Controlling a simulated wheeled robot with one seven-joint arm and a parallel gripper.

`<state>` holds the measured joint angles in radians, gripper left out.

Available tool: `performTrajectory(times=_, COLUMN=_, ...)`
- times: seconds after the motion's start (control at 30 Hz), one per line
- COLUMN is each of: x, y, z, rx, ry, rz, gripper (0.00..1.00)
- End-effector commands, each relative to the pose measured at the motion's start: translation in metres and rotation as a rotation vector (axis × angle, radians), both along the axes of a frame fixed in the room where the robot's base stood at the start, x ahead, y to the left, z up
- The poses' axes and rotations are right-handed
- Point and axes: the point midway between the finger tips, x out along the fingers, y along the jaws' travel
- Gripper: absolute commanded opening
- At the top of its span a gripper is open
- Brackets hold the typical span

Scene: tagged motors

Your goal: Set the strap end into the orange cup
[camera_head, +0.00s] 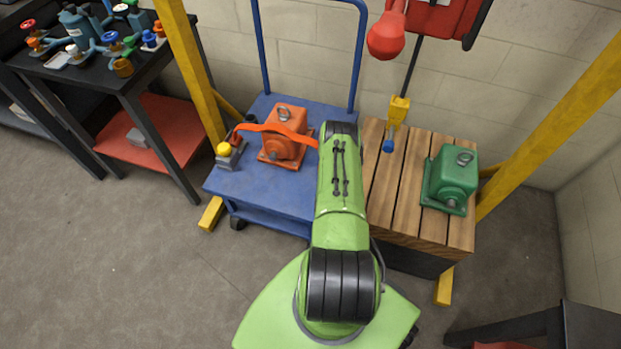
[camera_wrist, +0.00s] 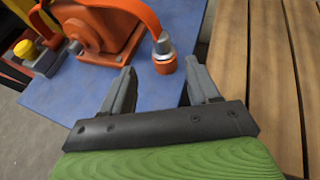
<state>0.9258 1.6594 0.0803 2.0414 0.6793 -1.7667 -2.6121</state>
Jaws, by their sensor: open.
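The orange strap (camera_head: 275,128) arches over the orange motor (camera_head: 284,138) on the blue cart; the wrist view also shows the strap (camera_wrist: 138,12) and motor (camera_wrist: 100,32). Its near end is a grey metal piece (camera_wrist: 162,43) hanging down at the orange cup (camera_wrist: 165,64). The metal meets the cup's top; how deep it sits I cannot tell. My gripper (camera_wrist: 162,72) is open and empty, its fingertips to either side of the cup and slightly short of it. In the head view my arm hides the gripper, the cup and this strap end.
The blue cart top (camera_head: 235,180) has free room in front of the motor. A yellow-topped box (camera_head: 228,154) stands at its left. A slatted wooden crate (camera_head: 384,192) with a green motor (camera_head: 453,180) adjoins on the right. A yellow hook (camera_head: 398,110) hangs above the crate.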

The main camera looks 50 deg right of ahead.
Motion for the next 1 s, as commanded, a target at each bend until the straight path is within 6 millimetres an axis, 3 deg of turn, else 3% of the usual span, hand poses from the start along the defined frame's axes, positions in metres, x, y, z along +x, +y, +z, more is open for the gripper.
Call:
performTrajectory(times=0.07, x=0.002, y=-0.002, z=0.001, rx=0.003, ry=-0.005, rz=-0.005, gripper=0.60)
performTrajectory(times=0.17, x=0.018, y=-0.015, z=0.021, rx=0.052, ry=-0.050, rz=-0.051, gripper=0.60)
performTrajectory(times=0.33, x=0.074, y=-0.041, z=0.103, rx=0.294, ry=-0.254, rz=-0.258, gripper=0.60)
performTrajectory(times=0.47, x=0.112, y=-0.028, z=0.180, rx=0.552, ry=-0.454, rz=-0.440, gripper=0.60)
performTrajectory(times=0.57, x=0.130, y=0.004, z=0.241, rx=0.778, ry=-0.605, rz=-0.582, gripper=0.60)
performTrajectory(times=0.63, x=0.135, y=0.036, z=0.280, rx=0.948, ry=-0.696, rz=-0.682, gripper=0.60)
performTrajectory(times=0.77, x=0.124, y=0.108, z=0.344, rx=1.261, ry=-0.818, rz=-0.875, gripper=0.60)
performTrajectory(times=0.87, x=0.096, y=0.169, z=0.383, rx=1.487, ry=-0.856, rz=-1.041, gripper=0.60)
performTrajectory(times=1.0, x=0.031, y=0.249, z=0.420, rx=1.738, ry=-0.839, rz=-1.297, gripper=0.60)
